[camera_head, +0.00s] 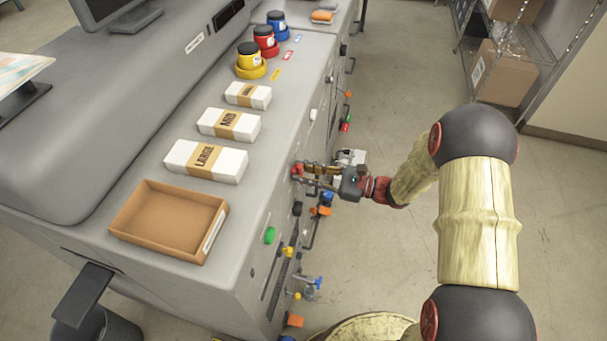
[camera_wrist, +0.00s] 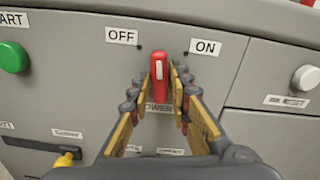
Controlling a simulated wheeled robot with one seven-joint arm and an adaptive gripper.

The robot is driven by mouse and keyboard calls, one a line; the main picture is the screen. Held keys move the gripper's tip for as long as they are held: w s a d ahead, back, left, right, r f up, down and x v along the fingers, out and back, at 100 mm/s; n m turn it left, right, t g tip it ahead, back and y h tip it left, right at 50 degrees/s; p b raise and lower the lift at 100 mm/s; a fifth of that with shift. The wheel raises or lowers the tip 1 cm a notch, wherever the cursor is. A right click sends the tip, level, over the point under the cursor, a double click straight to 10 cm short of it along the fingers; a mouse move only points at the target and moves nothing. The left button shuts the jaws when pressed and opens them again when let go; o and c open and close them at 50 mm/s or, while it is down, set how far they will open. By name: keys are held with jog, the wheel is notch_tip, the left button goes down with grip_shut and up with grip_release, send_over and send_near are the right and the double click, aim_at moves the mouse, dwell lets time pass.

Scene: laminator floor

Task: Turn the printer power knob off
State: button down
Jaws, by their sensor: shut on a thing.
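The red power knob (camera_wrist: 159,68) is on the grey machine's front panel, between an OFF label (camera_wrist: 123,36) at its upper left and an ON label (camera_wrist: 205,47) at its upper right. Its white mark points about straight up in the wrist view. My gripper (camera_wrist: 161,82) is shut on the knob, with a finger on each side. In the head view, my gripper (camera_head: 318,178) reaches the machine's side at the red knob (camera_head: 297,169). The POWER label below the knob is partly hidden by the fingers.
A green START button (camera_wrist: 13,57) is left of the knob and a white button (camera_wrist: 307,77) is right. A yellow handle (camera_wrist: 66,160) is at lower left. On the machine top are a cardboard tray (camera_head: 140,212), paper packs and ink jars.

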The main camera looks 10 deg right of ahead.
jog(key=shift+w+n+b, duration=0.1)
jog(key=shift+n+b, duration=1.5)
jog(key=shift+n, duration=1.8)
jog(key=c, duration=1.7)
grip_release()
jog(key=shift+o, duration=0.2)
jog(key=shift+d, duration=0.15)
jog(key=v, duration=1.2)
jog(key=shift+f, duration=0.1)
